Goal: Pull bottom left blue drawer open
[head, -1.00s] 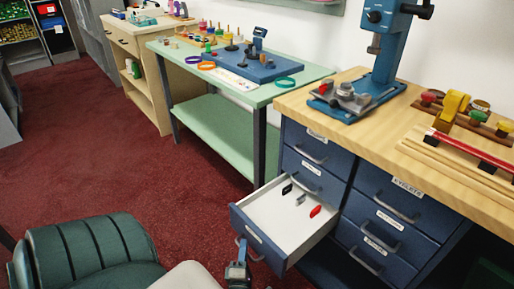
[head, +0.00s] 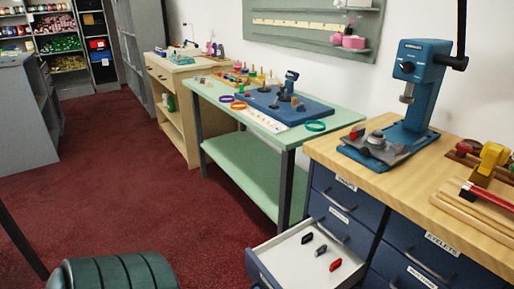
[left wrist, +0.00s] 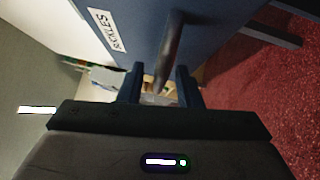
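The blue bottom left drawer (head: 288,254) stands pulled out of the cabinet in the head view. Its white interior holds a black, a grey and a red small item. In the left wrist view the blue drawer front (left wrist: 215,20) carries a label that seems to read BUCKLES (left wrist: 108,30). Its grey handle (left wrist: 169,45) runs down between the fingers of my left gripper (left wrist: 160,85). The fingers are apart, with gaps beside the handle; contact is not clear. The left gripper is below the head view's frame, and my right gripper shows in neither view.
A blue press (head: 416,85) stands on the wooden cabinet top (head: 345,180). The other blue drawers look shut. A green table (head: 245,165) stands to the left. A green padded seat (head: 115,273) is at the front left. Red carpet (head: 110,190) lies open between.

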